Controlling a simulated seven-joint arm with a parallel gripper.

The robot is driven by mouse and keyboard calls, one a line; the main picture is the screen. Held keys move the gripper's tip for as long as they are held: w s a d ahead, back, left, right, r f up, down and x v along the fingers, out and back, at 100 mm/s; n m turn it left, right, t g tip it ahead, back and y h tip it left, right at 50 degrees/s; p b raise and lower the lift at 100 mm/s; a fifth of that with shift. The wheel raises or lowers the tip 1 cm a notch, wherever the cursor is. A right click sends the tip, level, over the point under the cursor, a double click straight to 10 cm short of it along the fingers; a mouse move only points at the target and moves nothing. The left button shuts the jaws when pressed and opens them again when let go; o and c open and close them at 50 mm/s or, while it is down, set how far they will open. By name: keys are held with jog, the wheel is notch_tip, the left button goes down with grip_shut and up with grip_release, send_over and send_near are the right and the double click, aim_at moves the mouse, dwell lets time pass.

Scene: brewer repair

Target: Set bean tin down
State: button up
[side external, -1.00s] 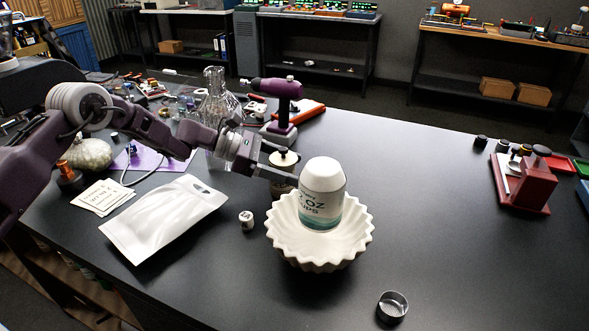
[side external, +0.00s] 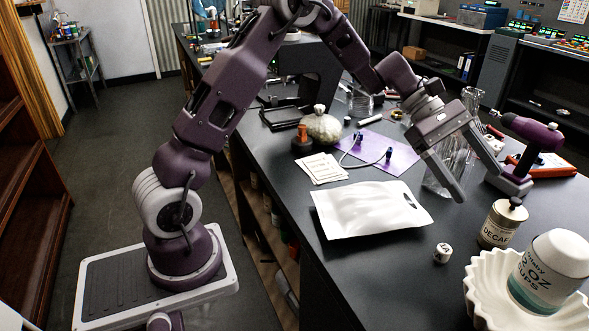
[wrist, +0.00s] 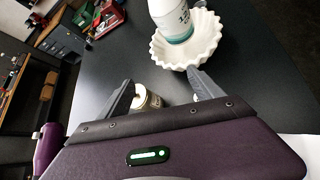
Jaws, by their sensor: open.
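The bean tin is a small metal tin with a cream "DECAF" label and a black-knobbed lid (side external: 496,228). It stands upright on the dark bench, left of the white fluted bowl. My gripper (side external: 482,188) is open and empty, up and to the left of the tin in the side view, apart from it. In the wrist view the tin (wrist: 150,100) shows partly between the spread fingers (wrist: 160,80), with its lower part hidden by the gripper body.
The white fluted bowl (side external: 484,300) holds a white "12 OZ CUPS" container (side external: 548,272), close to the tin.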

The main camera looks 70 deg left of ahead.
jog(key=s+r+m+y, duration=0.2)
jog(key=s+r+m, duration=0.1)
jog(key=s, duration=0.4)
jog(key=s+r+m+y, duration=0.1)
jog(key=s+r+m, duration=0.25)
jog(key=s, duration=0.25)
jog(key=s+a+f+m+t+y, duration=0.1)
jog(key=s+a+m+y, duration=0.2)
jog(key=s, duration=0.7)
jog(key=s+a+m+t+y, duration=0.1)
jog(key=s+a+m+y, duration=0.3)
jog(key=s+m, duration=0.3)
jog(key=s+a, duration=0.1)
jog(key=s, duration=0.3)
jog(key=shift+s+a+f+t+y, duration=0.15)
jog(key=shift+a+f+t+y, duration=0.15)
jog(key=shift+f+t, duration=0.1)
